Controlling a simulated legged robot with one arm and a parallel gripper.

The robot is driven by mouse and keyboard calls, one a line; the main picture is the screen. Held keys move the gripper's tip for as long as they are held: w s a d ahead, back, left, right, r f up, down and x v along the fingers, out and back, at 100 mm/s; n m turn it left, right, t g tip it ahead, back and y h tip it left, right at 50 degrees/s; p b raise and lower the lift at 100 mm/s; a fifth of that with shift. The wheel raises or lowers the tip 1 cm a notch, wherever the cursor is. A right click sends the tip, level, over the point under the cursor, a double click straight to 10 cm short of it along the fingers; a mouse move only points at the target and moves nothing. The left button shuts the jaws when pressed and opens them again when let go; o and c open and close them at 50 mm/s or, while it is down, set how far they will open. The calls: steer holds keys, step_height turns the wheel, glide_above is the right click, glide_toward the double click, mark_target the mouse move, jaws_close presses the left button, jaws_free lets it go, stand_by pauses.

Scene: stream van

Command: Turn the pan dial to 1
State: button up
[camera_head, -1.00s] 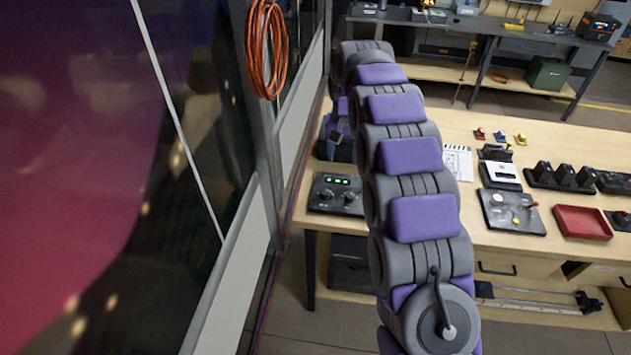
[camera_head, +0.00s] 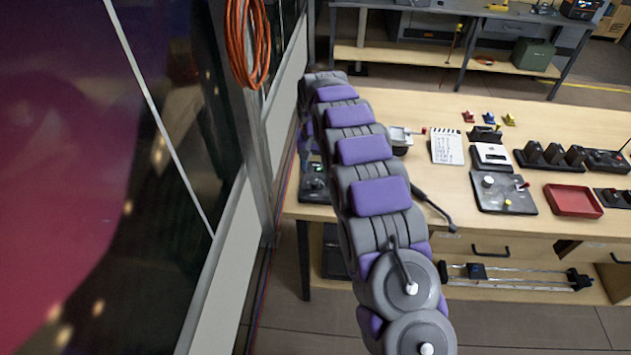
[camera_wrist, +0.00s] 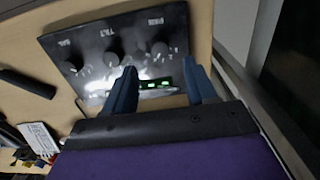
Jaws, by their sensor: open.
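The black control panel (camera_wrist: 90,38) fills the top of the wrist view and carries three dark knobs. The pan dial (camera_wrist: 69,67) appears to be the left knob; its small label is blurred. The middle knob (camera_wrist: 112,58) is marked TILT, and a third knob (camera_wrist: 159,49) is at right. My gripper (camera_wrist: 160,68) is open and empty, its two blue fingers over the panel's lower right part. A lit green display (camera_wrist: 152,85) shows between them. The fingers look apart from the pan dial. In the head view the panel (camera_head: 313,185) is mostly hidden by my arm.
The wooden table (camera_head: 400,215) holds a notepad (camera_head: 447,147), a black plate with small controls (camera_head: 503,192) and a red tray (camera_head: 573,201) to the right. A window wall with an orange cable coil (camera_head: 247,42) stands close on the left.

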mark_target(315, 181)
steer(key=f, duration=0.4)
steer(key=f+b, duration=0.1)
steer(key=f, duration=0.1)
steer(key=shift+a, duration=0.25)
steer(key=shift+d+f, duration=0.25)
steer(key=shift+f, duration=0.25)
steer(key=shift+c, duration=0.2)
steer(key=shift+a, duration=0.15)
steer(key=c, duration=0.3)
jaws_close()
